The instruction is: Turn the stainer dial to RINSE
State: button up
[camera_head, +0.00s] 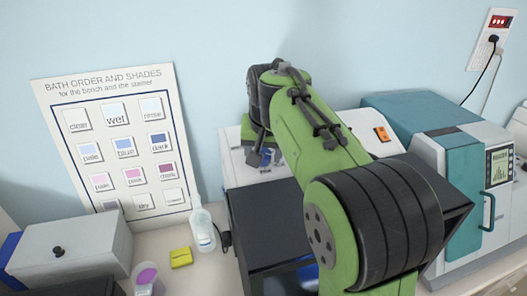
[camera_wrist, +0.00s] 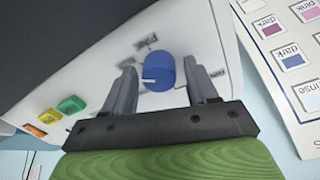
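The stainer's blue dial (camera_wrist: 163,68) sits on its white panel (camera_wrist: 90,72), with a white pointer line toward picture left in the wrist view. My gripper (camera_wrist: 159,66) is open, one finger on each side of the dial, with a narrow visible gap on both sides. I cannot tell whether the fingertips touch the panel. In the head view the stainer (camera_head: 236,166) stands behind my arm. My gripper's fingers (camera_head: 262,158) show only in part there, and the dial is mostly hidden.
Green (camera_wrist: 72,105) and yellow (camera_wrist: 51,115) buttons and an orange switch (camera_wrist: 35,130) lie along the panel. A bath-order chart (camera_head: 90,125) leans at left. A bottle (camera_head: 203,230), yellow block (camera_head: 181,257) and grey box (camera_head: 70,250) stand nearby. A teal-and-white machine (camera_head: 430,120) is at right.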

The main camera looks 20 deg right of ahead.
jog(key=shift+s, duration=0.1)
jog(key=c, duration=0.9)
jog(key=shift+o, duration=0.2)
jog(key=shift+n, duration=0.3)
jog(key=n, duration=0.3)
jog(key=shift+r+n+p, duration=0.1)
jog(key=shift+n+p, duration=0.25)
jog(key=shift+n, duration=0.05)
jog(key=n, duration=0.5)
jog(key=shift+n, duration=0.3)
jog(key=n, duration=0.3)
jog(key=shift+n+y, duration=0.3)
jog(key=n, duration=0.3)
jog(key=shift+n+b, duration=0.3)
jog(key=shift+n, duration=0.1)
jog(key=n+b, duration=0.1)
jog(key=n, duration=0.5)
jog(key=shift+n+y+b, duration=0.3)
jog(key=shift+n, duration=0.1)
